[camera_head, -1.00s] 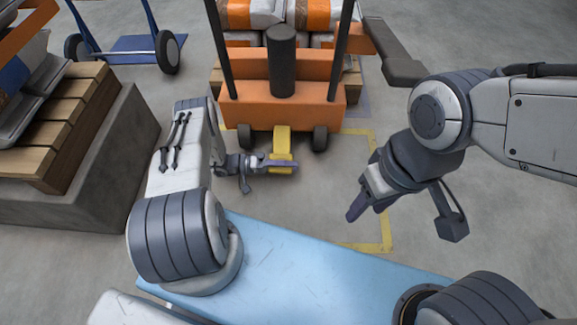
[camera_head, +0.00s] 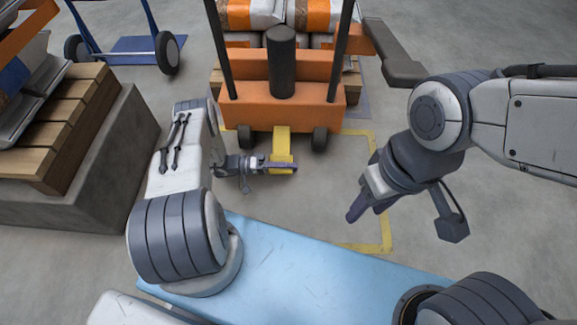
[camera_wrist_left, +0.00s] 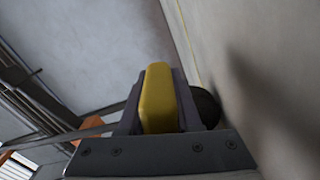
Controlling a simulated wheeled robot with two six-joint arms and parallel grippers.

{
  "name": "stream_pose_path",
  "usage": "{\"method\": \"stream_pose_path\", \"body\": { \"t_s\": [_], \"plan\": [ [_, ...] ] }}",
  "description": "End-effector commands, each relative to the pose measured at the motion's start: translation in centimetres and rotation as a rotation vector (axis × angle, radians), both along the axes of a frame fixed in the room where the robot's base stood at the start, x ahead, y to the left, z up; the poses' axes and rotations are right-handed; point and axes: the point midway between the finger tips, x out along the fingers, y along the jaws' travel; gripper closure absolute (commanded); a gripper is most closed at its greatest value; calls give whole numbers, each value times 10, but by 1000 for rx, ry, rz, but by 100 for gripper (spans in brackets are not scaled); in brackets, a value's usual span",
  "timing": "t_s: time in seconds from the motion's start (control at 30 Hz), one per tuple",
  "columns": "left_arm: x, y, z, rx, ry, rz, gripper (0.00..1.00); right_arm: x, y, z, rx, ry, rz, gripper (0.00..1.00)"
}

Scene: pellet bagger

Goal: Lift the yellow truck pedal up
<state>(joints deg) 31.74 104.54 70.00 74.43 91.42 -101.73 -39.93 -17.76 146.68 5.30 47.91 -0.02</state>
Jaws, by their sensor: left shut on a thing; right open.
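The yellow truck pedal (camera_head: 281,143) sticks out low from the front of the orange pallet truck (camera_head: 282,107), between its two dark front wheels. My left gripper (camera_head: 281,167) is at the pedal's near end and is shut on it. In the left wrist view the yellow pedal (camera_wrist_left: 158,98) sits between the two dark fingers, which hide its sides. My right gripper (camera_head: 368,203) hangs open and empty over the floor to the right, apart from the truck.
Bags on a pallet (camera_head: 270,14) stand behind the truck. A wooden pallet on a concrete block (camera_head: 95,165) is at the left, and a blue hand truck (camera_head: 135,48) at the back left. Yellow floor tape (camera_head: 387,225) marks the floor; the floor at right is clear.

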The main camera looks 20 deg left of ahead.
Motion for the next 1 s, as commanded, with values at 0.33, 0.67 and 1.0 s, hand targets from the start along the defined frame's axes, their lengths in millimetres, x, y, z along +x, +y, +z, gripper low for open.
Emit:
{"method": "stream_pose_path", "body": {
  "t_s": [0.33,0.67,1.0],
  "plan": [
    [0,0,-1,3,0,0,100,0,0,0,0,0,0,50],
    [0,0,-1,4,0,0,100,0,0,0,0,0,0,50],
    [-1,0,5,-3,25,0,100,0,0,5,0,0,0,50]
  ]
}}
